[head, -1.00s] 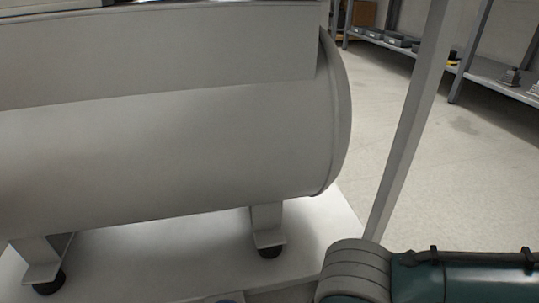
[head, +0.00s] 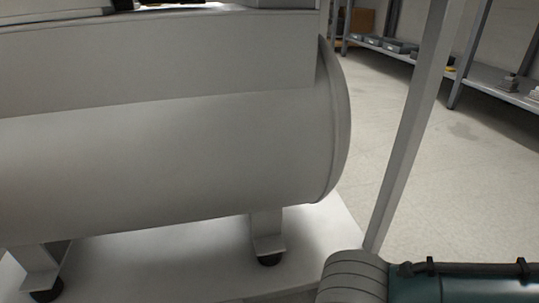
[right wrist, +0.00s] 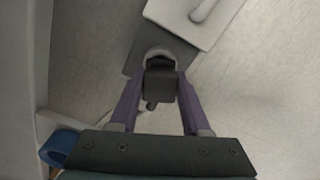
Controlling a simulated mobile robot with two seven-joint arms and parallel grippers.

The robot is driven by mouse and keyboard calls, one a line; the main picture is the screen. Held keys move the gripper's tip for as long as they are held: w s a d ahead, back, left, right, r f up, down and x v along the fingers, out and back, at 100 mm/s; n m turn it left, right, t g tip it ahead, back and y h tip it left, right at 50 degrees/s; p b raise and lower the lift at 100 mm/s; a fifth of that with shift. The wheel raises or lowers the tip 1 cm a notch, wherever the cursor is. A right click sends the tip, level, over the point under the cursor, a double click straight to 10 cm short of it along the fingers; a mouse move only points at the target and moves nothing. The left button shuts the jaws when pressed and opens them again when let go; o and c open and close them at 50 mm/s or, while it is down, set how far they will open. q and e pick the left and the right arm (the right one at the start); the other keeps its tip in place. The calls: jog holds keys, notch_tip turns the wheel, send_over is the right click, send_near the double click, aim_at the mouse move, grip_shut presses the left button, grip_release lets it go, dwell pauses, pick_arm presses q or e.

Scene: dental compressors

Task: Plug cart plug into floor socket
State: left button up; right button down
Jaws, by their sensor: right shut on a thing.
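In the right wrist view, the purple fingers of my right gripper (right wrist: 160,76) are shut on a dark plug (right wrist: 160,90). A pale rounded part shows just past the plug's far end, beside a grey and white box-like fixture (right wrist: 178,32) on the floor, which may be the floor socket. I cannot tell whether the plug touches it or is in it. The head view shows only part of my right arm at the lower right; its gripper is out of that frame. My left gripper is in neither view.
A large grey compressor tank (head: 170,155) on feet with dark casters stands over a white base (head: 180,262). A slanted grey post (head: 412,130) rises at its right. Metal shelving (head: 485,75) stands at the back right. A blue object (right wrist: 60,148) shows at the wrist view's lower left.

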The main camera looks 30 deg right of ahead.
dwell(0.8)
jog(key=shift+f, duration=0.65)
jog(key=c, duration=0.6)
grip_release()
jog(key=shift+c, duration=0.2)
notch_tip(320, 180, up, 11)
jog(key=p, duration=1.1)
jog(key=shift+r+p, duration=0.1)
jog(key=shift+p, duration=0.25)
